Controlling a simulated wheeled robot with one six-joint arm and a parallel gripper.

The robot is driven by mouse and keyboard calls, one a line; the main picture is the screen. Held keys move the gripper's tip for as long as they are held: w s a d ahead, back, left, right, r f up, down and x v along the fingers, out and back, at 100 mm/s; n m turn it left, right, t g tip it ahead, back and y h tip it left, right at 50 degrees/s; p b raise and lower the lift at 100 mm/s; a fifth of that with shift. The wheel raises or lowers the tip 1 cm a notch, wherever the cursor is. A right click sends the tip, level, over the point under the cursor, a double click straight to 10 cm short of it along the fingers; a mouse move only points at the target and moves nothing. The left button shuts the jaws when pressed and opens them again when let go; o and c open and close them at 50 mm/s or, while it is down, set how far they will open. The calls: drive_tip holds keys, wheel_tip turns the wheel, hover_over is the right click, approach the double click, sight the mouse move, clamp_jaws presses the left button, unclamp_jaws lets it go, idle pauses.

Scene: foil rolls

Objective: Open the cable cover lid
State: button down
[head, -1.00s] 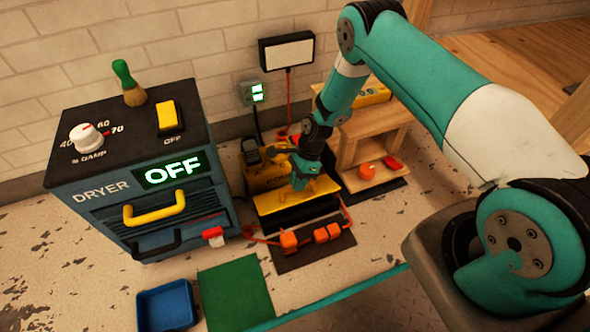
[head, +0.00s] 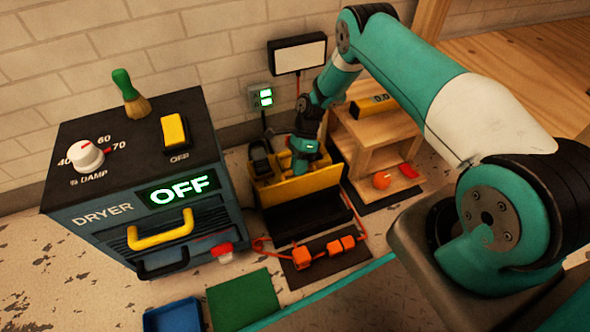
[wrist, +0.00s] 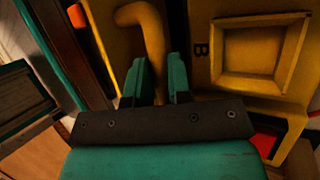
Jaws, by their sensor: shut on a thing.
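The cable cover has a yellow lid (head: 272,194) and a black lower part (head: 298,221) on the floor, in front of the wall. My gripper (head: 301,166) is at the top of the lid in the head view. In the wrist view, a curved yellow handle (wrist: 150,32) runs down to between the fingers of my gripper (wrist: 159,78), which is shut on it. The grip itself is partly hidden by the fingers.
A dryer (head: 95,212) reading OFF stands at left. A wooden shelf (head: 365,145) stands close at right. Orange pieces (head: 318,253) on a cord lie in front of the cover. A green mat (head: 243,303) and a blue tray (head: 172,317) are nearer.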

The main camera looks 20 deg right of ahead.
drive_tip(key=shift+w+d+f, duration=0.1)
drive_tip(key=shift+w+f, duration=0.3)
drive_tip(key=shift+w, duration=0.1)
idle(0.3)
drive_tip(key=c, duration=1.1)
unclamp_jaws()
drive_tip(key=shift+o, duration=0.2)
drive_tip(key=p+v, duration=0.4)
drive_tip(key=v, duration=1.3)
drive_tip(key=shift+w+d+r, duration=0.15)
drive_tip(key=shift+w+d, duration=0.05)
drive_tip(key=shift+w, duration=0.1)
